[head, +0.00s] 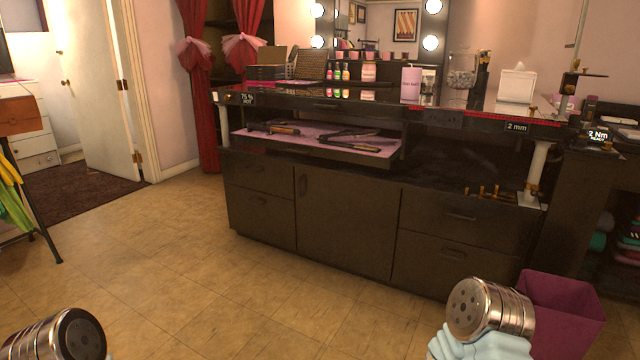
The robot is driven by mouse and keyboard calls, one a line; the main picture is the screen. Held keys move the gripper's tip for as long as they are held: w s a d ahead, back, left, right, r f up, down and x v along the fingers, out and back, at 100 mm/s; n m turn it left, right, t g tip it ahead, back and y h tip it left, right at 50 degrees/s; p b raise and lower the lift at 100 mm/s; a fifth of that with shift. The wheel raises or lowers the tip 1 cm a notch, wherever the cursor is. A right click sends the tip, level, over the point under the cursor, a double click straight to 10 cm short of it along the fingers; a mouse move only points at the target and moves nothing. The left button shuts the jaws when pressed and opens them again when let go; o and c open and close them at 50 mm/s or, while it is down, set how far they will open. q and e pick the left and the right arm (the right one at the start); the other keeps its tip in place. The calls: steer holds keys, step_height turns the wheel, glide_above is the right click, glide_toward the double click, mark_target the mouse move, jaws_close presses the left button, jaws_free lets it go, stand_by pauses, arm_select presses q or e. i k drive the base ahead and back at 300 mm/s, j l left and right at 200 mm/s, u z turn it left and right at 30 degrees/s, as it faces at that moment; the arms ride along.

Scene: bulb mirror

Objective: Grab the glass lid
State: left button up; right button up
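A small clear glass jar (461,79) stands on the right half of the dark counter, below the mirror's right edge. Its top is too small and blurred to tell whether a glass lid sits on it. I cannot make out a separate glass lid. Metal-ended parts of my own two arms show low in the picture, at the bottom left corner and the bottom right, far from the jar. No gripper fingers show in the head view.
The dark vanity (346,222) spans the middle, with an open drawer (370,150) of styling tools. A pink bottle (411,85) and a tissue box (516,87) flank the jar. A magenta bin (562,312) stands at lower right. The floor (190,255) in front is clear.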

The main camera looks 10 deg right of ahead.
mark_target(465, 47)
steer(key=i+j+z, duration=0.1)
steer(key=i+z, duration=0.3)
steer(key=i+j+z, duration=0.6)
steer(key=i+z, duration=0.15)
steer(key=i, duration=0.05)
